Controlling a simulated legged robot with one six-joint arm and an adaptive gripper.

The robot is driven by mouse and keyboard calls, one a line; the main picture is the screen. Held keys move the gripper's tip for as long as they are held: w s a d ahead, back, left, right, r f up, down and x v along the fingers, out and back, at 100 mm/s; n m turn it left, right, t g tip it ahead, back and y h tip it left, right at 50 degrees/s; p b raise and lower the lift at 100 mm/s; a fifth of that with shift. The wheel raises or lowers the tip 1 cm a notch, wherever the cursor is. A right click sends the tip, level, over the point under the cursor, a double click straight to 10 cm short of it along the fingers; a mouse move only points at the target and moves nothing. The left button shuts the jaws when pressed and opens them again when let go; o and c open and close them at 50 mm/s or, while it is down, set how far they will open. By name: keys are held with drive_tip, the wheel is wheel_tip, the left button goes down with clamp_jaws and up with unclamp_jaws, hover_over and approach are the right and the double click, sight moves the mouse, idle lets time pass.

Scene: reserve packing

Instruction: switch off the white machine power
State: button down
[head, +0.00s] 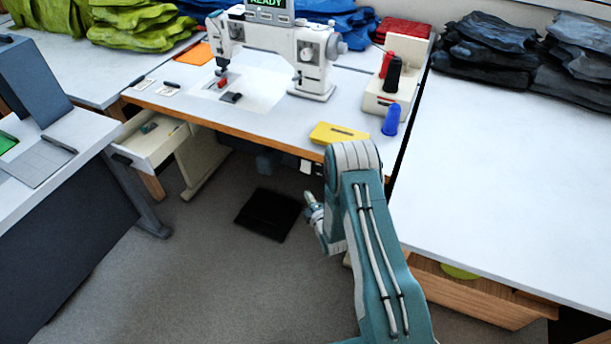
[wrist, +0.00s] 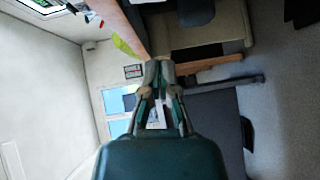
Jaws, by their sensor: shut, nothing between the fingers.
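The white sewing machine (head: 312,50) stands on the far table in the head view. Its small green display (head: 268,4) reads READY, so it appears powered. A round dial and knob show on its right end. I cannot make out which part is the power switch. My gripper (wrist: 159,66) is shut and empty in the wrist view, with its fingertips together and apart from the machine. In the head view my arm reaches up from the lower right and bends down in front of the table's front edge; the fingers are not clear there.
The sewing table (head: 190,109) holds a yellow case (head: 338,133), a blue spool (head: 391,119) and a thread stand (head: 378,101). An open drawer (head: 155,142) juts out on the left. A black pedal (head: 268,214) lies on the floor. The right table (head: 500,170) is mostly clear.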

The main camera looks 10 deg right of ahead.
approach(304, 170)
drive_tip(key=w+a, duration=0.4)
drive_tip(key=shift+w+d+f, duration=0.2)
drive_tip(key=shift+w+d, duration=0.4)
drive_tip(key=shift+w, duration=0.2)
drive_tip(key=shift+w+d+f, duration=0.15)
drive_tip(key=shift+w+d, duration=0.5)
drive_tip(key=shift+w, duration=0.1)
drive_tip(key=shift+w+d+f+n+t, duration=0.2)
drive_tip(key=shift+w+n+t, duration=0.1)
drive_tip(key=shift+t, duration=0.1)
drive_tip(key=shift+s, duration=0.1)
